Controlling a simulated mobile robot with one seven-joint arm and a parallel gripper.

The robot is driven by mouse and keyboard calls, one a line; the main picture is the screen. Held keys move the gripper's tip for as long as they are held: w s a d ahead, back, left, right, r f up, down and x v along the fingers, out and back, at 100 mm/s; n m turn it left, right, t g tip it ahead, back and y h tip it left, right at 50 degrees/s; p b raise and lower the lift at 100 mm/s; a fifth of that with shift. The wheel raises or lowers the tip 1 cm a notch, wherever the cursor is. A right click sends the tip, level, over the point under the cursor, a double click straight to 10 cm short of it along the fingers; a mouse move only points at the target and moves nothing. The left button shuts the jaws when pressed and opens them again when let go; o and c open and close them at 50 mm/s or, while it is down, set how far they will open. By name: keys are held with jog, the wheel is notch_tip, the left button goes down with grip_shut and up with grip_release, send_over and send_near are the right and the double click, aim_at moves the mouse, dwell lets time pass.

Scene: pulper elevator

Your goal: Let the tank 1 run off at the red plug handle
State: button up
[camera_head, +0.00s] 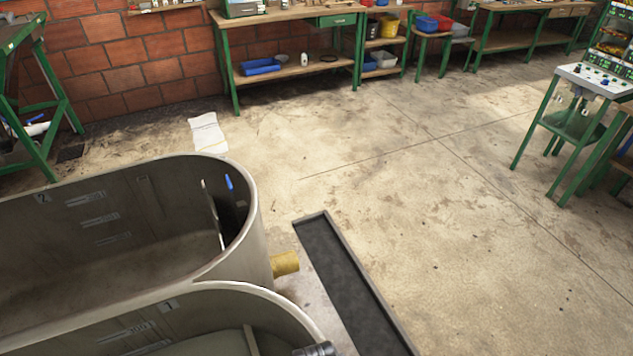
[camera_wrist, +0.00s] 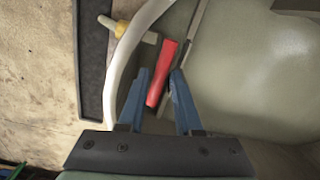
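The red plug handle (camera_wrist: 163,73) shows in the wrist view, just inside the pale curved tank rim (camera_wrist: 122,70). My gripper (camera_wrist: 160,73) has its two blue fingers spread, one on each side of the handle in the picture. I cannot tell whether the fingers are level with it or above it. In the head view the near tank (camera_head: 277,300) is at the bottom left, partly cut off. Its red handle is not visible there. The tank beyond it (camera_head: 250,225) has a blue handle (camera_head: 229,182) inside its right end.
A yellow outlet pipe (camera_head: 286,263) sticks out of the farther tank toward a dark floor channel (camera_head: 350,285). A white cloth or paper (camera_head: 207,132) lies on the floor. Green workbenches stand along the brick wall, and a control panel stand (camera_head: 590,80) is at right. The middle floor is clear.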

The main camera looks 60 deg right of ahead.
notch_tip(320, 180, up, 10)
dwell(0.3)
jog(key=shift+f, duration=0.1)
dwell(0.3)
